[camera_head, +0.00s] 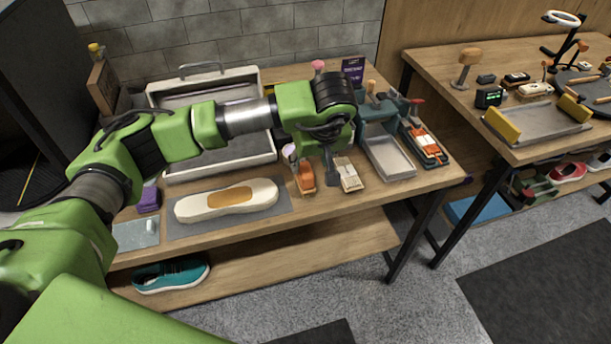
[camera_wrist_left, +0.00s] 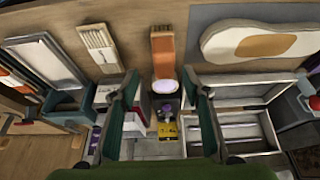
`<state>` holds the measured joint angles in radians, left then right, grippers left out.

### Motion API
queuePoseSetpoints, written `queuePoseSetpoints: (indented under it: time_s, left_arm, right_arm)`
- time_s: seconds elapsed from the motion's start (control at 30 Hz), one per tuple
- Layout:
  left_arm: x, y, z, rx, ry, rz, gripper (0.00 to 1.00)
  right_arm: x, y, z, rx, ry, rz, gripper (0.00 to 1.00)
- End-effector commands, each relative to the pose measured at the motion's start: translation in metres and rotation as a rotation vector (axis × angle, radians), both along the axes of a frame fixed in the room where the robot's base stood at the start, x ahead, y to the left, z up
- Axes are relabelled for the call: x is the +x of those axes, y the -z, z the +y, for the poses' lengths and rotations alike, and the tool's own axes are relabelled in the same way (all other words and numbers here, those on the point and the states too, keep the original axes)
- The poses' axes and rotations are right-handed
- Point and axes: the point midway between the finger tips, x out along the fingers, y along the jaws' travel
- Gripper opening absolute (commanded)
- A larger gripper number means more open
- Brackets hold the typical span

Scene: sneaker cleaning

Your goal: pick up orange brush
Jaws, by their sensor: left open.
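The orange brush (camera_head: 305,179) lies on the wooden table, between the white shoe sole on its mat and a cream-coloured brush (camera_head: 349,174). In the left wrist view the orange brush (camera_wrist_left: 162,55) shows upper centre, in line with the gap between my fingers. My left gripper (camera_head: 331,165) hangs over the table just right of the orange brush, pointing down. In the wrist view its two dark green fingers (camera_wrist_left: 163,92) are spread with nothing held between them. How far the fingertips are above the brush is hard to tell. My right gripper is not in view.
The white sole (camera_head: 245,200) with an orange-brown patch lies left on a grey mat. A grey tray (camera_head: 388,158) stands right of the brushes. A large open case (camera_head: 210,98) stands behind, partly hidden by my arm. A second table (camera_head: 440,62) is at right.

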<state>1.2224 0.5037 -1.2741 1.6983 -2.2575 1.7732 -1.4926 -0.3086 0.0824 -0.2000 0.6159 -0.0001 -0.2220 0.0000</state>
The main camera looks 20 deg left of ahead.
Motion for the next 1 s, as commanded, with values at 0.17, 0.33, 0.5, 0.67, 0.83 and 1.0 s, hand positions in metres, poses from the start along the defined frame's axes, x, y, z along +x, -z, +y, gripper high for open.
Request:
queuePoseSetpoints:
  time_s: [0.17, 0.33, 0.5, 0.67, 0.83, 1.0]
  left_arm:
    - [0.003, 0.011, 0.003, -0.001, 0.0, 0.002, 0.43]
    - [0.005, 0.029, 0.012, -0.002, -0.002, 0.005, 0.43]
    - [0.012, 0.051, 0.018, -0.002, -0.001, 0.002, 0.43]
    - [0.014, 0.058, 0.019, -0.002, 0.0, 0.001, 0.43]
    - [0.014, 0.058, 0.019, -0.002, 0.001, 0.0, 0.38]
    - [0.014, 0.057, 0.019, -0.002, 0.001, 0.0, 0.01]
  right_arm:
    - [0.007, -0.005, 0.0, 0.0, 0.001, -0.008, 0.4]
    - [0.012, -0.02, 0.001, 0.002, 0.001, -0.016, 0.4]
    - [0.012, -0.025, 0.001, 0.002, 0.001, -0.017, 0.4]
    - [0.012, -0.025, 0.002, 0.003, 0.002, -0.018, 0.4]
    - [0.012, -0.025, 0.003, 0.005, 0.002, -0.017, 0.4]
    - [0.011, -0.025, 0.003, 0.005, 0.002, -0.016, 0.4]
